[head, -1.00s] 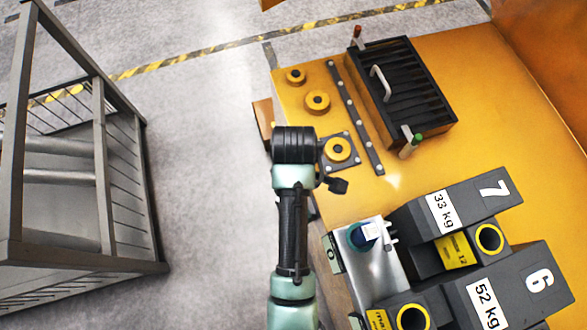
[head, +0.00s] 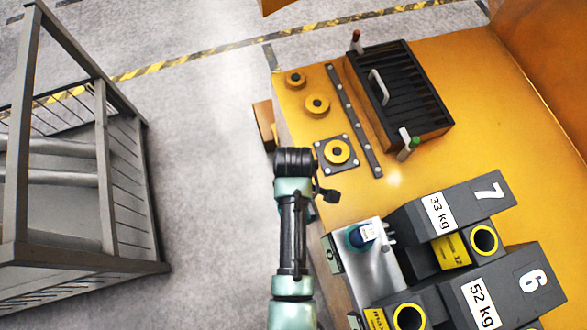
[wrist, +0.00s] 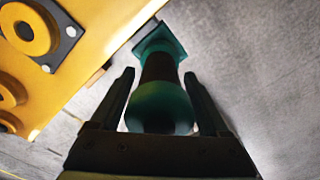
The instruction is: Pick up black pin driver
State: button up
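No black pin driver can be made out with certainty in either view. My gripper (wrist: 162,98) is open in the wrist view, its two dark fingers spread wide. A teal and black column between them looks like part of my own body, with no visible finger contact. The fingertips are too small to read there.
A slatted black box (head: 405,95) with a white handle stands farther back. A grey metal cage (head: 115,180) stands left across clear floor.

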grip_shut()
jog(key=shift+w+r, duration=0.1)
jog(key=shift+r, duration=0.05)
jog(key=shift+r, duration=0.55)
notch_tip(320, 180, up, 9)
jog(key=shift+f+b, duration=0.15)
jog(key=shift+b, duration=0.45)
notch_tip(320, 180, up, 10)
jog(key=p, duration=0.8)
jog(key=shift+p, duration=0.3)
